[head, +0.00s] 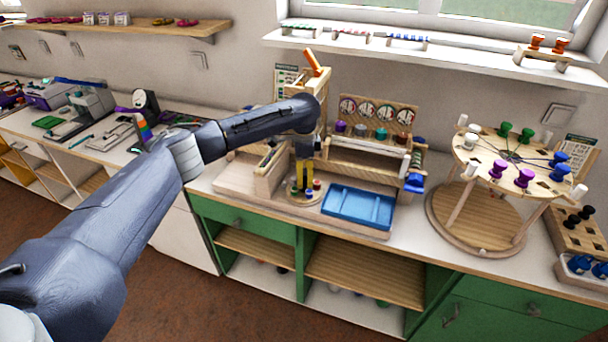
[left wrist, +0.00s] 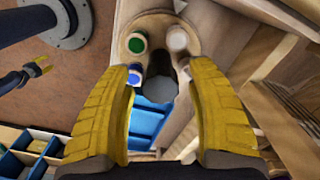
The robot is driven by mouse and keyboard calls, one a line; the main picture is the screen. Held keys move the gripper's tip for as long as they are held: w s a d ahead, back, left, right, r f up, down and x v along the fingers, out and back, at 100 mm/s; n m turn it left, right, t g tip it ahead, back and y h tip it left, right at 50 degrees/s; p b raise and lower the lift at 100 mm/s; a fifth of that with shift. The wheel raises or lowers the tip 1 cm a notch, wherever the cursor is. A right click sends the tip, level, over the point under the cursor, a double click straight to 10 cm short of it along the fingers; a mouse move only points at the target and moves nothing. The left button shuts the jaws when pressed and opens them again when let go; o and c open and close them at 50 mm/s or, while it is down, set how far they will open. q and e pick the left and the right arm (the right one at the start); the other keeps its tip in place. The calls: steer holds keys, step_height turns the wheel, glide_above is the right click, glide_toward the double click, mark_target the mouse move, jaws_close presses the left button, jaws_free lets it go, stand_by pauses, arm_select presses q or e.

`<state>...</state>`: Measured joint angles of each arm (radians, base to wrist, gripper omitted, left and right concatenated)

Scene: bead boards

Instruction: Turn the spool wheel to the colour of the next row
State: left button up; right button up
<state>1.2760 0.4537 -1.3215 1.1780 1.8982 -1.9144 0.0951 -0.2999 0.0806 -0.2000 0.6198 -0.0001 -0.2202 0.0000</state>
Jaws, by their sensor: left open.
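The spool wheel (head: 296,198) is a small round wooden disc with coloured spools, on the bench below my left gripper (head: 304,188). In the left wrist view the wheel (left wrist: 128,22) shows a green spool (left wrist: 137,42), a white spool (left wrist: 177,39) and a blue-topped spool (left wrist: 133,74). In the head view a red spool (head: 317,184) also shows. My left gripper (left wrist: 161,78) is open and points down over the wheel's edge, a grey and dark post between its yellow fingers. I cannot tell whether they touch it. A dark, yellow-tipped gripper, apparently my right (left wrist: 35,72), shows at the left.
A blue tray (head: 358,207) lies just right of the wheel. A wooden frame with dials (head: 378,115) stands behind. A large round spool stand (head: 511,160) occupies the right of the bench. A tool rack (head: 298,85) rises behind my left gripper.

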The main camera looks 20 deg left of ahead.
arm_select(q)
jaws_close()
stand_by(0.3)
steer(key=shift+n, duration=1.1)
steer(key=shift+c, duration=0.2)
jaws_free()
step_height(320, 180, up, 12)
stand_by(0.3)
